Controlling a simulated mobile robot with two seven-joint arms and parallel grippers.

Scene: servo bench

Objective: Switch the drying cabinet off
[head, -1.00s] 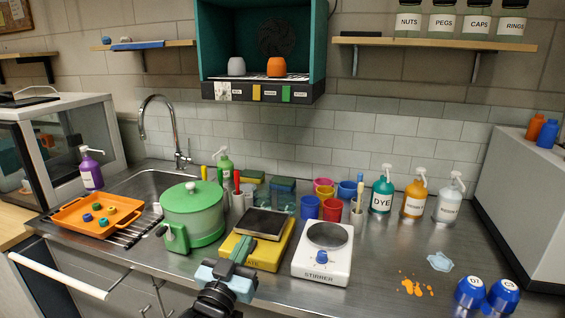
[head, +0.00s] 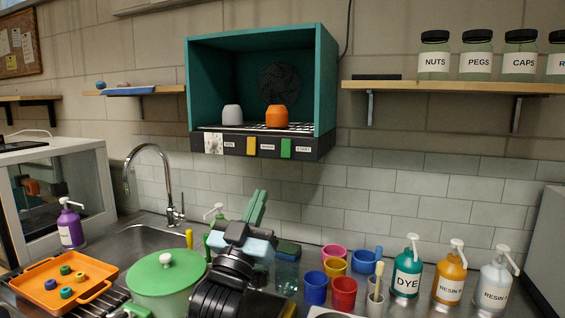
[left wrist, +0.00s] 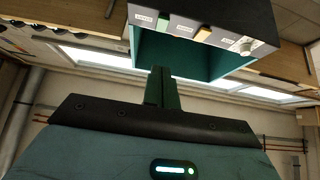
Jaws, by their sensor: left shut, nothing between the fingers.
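The drying cabinet (head: 188,85) is a teal open-front box on the wall, with a fan at its back. Its dark front panel (head: 317,146) carries a pale dial plate (head: 213,144), a yellow button (head: 251,146) and a green button (head: 286,148) with small labels. In the left wrist view the panel appears upside down, with a green button (left wrist: 162,24), an orange-yellow button (left wrist: 203,34) and a round knob (left wrist: 243,46). My left gripper (head: 257,205) is shut and empty, below the panel and apart from it; its fingers (left wrist: 160,88) point toward the cabinet. My right gripper is out of view.
A grey cup (head: 232,114) and an orange cup (head: 276,116) stand inside the cabinet. Below are a tap (head: 150,150), a green pot (head: 166,273), several coloured cups and pump bottles (head: 407,265). Shelves flank the cabinet. The tiled wall under the panel is clear.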

